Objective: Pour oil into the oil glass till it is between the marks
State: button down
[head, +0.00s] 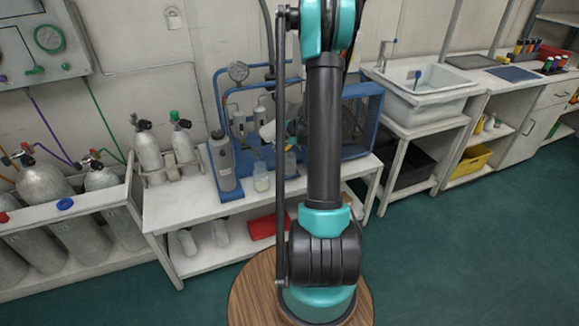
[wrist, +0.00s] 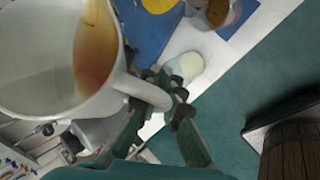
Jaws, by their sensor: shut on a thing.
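A white jug (wrist: 40,70) with amber oil (wrist: 97,45) inside fills the left of the wrist view. It is tilted, and the oil lies toward its right wall. My gripper (wrist: 165,92) is shut on the jug's handle (wrist: 140,90). A small round vessel with amber liquid (wrist: 218,12) sits at the top of the wrist view. I cannot tell whether it is the oil glass, and no marks are readable.
A beaker with pale yellow contents (head: 261,183) stands on the white bench (head: 180,208) near its front edge; it also shows in the wrist view (wrist: 186,66). A wooden round top (head: 250,300) is in front.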

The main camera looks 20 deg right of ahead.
jog(key=shift+p, duration=0.4)
jog(key=shift+w+a+f+y, duration=0.1)
jog(key=shift+a+f+y, duration=0.1)
jog(key=shift+a+y, duration=0.3)
dwell(2.0)
